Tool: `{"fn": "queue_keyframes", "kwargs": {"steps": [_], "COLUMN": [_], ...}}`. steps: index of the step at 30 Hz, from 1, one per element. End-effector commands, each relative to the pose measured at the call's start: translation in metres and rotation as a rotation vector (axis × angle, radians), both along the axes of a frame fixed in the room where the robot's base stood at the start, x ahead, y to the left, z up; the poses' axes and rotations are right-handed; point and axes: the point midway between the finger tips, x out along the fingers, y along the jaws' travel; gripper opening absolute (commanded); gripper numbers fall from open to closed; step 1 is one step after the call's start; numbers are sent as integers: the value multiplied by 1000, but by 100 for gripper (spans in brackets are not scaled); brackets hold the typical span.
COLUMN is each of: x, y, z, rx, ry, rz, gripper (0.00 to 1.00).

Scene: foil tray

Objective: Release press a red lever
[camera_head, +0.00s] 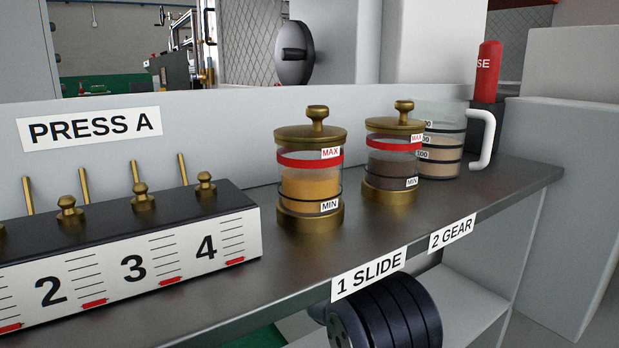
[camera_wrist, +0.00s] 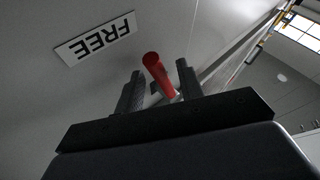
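In the wrist view a red lever (camera_wrist: 157,74) with a round end stands between the two dark fingers of my gripper (camera_wrist: 158,88). The fingers are apart, with a visible gap on each side of the lever, and do not look closed on it. In the head view my gripper does not show. A sign reading "PRESS A" (camera_head: 90,128) is on the grey wall panel at the left there.
A "FREE" sign (camera_wrist: 95,39) appears upside down in the wrist view.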

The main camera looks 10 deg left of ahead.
Motion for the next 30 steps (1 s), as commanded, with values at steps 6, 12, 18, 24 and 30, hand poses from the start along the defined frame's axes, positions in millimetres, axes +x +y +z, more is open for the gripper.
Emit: {"fn": "queue_keyframes", "kwargs": {"steps": [6, 12, 18, 24, 30], "x": [1, 0, 0, 0, 0], "y": [0, 0, 0, 0, 0], "z": [0, 0, 0, 0, 0], "rx": [-1, 0, 0, 0, 0], "ry": [0, 0, 0, 0, 0], "rz": [0, 0, 0, 0, 0], "gripper": [36, 22, 6, 0, 0]}}
